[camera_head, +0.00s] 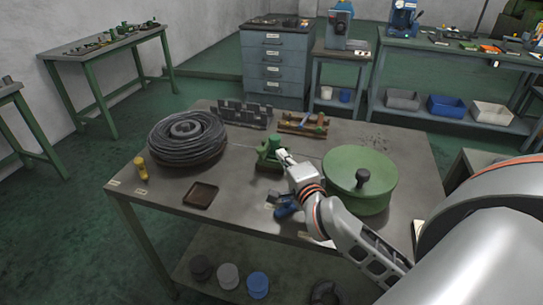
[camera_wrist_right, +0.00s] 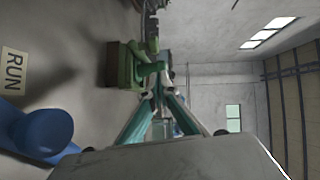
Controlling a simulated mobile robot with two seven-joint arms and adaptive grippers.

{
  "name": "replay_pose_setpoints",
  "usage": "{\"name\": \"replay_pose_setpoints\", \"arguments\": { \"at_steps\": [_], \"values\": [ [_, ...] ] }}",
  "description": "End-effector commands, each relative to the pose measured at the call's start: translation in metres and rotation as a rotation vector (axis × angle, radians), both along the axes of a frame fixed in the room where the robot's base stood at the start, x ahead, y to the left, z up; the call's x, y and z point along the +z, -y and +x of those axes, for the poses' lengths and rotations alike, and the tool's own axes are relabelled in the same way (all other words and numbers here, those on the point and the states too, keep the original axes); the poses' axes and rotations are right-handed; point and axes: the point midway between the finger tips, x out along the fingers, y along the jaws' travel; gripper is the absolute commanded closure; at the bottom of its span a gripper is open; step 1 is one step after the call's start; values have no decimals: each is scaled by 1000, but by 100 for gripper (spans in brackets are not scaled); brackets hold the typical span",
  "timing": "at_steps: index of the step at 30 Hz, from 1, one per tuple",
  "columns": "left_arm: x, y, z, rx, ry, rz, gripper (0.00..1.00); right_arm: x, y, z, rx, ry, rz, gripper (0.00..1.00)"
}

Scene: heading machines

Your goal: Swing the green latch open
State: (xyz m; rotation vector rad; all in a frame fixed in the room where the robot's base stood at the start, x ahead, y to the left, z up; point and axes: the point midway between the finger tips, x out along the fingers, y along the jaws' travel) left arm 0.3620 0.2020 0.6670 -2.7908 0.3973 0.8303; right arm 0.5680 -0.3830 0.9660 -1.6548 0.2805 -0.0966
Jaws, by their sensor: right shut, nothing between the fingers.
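The green latch (camera_head: 268,156) is a small green fixture with an upright part, standing near the middle of the table. It also shows in the right wrist view (camera_wrist_right: 125,66), just left of the fingertips. My right gripper (camera_head: 283,156) reaches in from the right and is shut with nothing in it. Its tips are right beside the latch, and I cannot tell whether they touch it. In the wrist view its fingers (camera_wrist_right: 158,92) come together at the tips. The latch's near right side is partly hidden by the gripper. My left gripper is not in view.
A green lidded drum (camera_head: 345,165) stands close to my right arm. A coil of dark wire (camera_head: 187,140) is at left, with a yellow-handled item (camera_head: 142,169) and a brown tray (camera_head: 201,195) nearby. A blue object (camera_head: 287,208) lies by the front edge. The table's front left is mostly clear.

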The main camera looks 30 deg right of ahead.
Motion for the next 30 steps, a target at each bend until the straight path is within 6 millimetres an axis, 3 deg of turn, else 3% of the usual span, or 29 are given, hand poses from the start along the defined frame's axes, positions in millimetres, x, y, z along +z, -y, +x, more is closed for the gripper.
{"name": "replay_pose_setpoints", "arguments": {
  "at_steps": [9,30],
  "values": [
    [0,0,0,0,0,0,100,-6,-19,26,3,-2,3,100],
    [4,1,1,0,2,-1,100,-5,-25,35,-13,-1,4,100]
  ]
}}
